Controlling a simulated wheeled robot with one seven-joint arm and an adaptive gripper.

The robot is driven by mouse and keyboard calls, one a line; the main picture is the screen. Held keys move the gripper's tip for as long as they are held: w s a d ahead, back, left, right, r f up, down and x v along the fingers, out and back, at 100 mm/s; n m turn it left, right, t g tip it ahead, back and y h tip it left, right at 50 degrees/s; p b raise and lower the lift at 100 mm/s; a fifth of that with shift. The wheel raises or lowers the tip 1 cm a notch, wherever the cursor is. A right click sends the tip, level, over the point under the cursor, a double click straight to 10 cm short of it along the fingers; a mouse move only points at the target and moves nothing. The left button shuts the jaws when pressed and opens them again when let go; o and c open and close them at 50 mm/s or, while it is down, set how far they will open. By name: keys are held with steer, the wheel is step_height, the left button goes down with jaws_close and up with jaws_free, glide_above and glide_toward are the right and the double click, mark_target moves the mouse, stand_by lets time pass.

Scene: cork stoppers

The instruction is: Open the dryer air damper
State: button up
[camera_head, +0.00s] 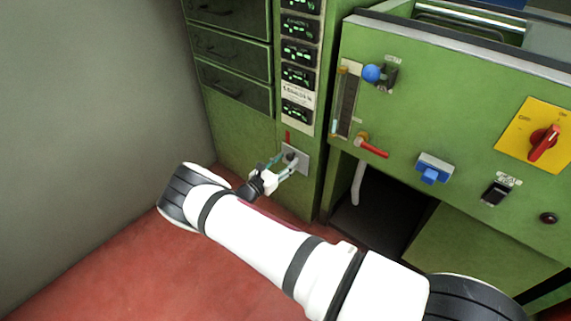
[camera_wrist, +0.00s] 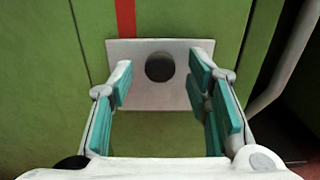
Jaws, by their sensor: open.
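A pale square plate (camera_wrist: 150,101) with a dark round knob or hole (camera_wrist: 160,67) in its upper middle is fixed to the green cabinet front. In the head view the plate (camera_head: 302,156) sits low on the narrow panel, below a red mark (camera_head: 288,137). I cannot tell for sure that this is the damper control. My gripper (camera_wrist: 160,84) is open in front of the plate, with its teal-padded fingers left and right of the dark round part. Nothing is between the pads. In the head view my gripper (camera_head: 282,162) partly covers the plate.
Right of the plate, the green panel holds a blue-ball lever (camera_head: 372,73), red-handled valve (camera_head: 372,147), blue handle (camera_head: 431,170) and red rotary switch (camera_head: 543,142) on yellow. A pale pipe (camera_head: 358,183) hangs in the dark opening below. A grey wall (camera_head: 90,110) stands left.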

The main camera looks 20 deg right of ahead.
steer(key=shift+w+d, duration=0.1)
steer(key=shift+d, duration=0.05)
steer(key=shift+c, duration=0.6)
jaws_close()
steer(key=shift+r, duration=0.1)
step_height(320, 180, up, 7)
steer(key=p, duration=0.4)
steer(key=shift+p, duration=0.35)
steer(key=shift+o, duration=0.6)
jaws_free()
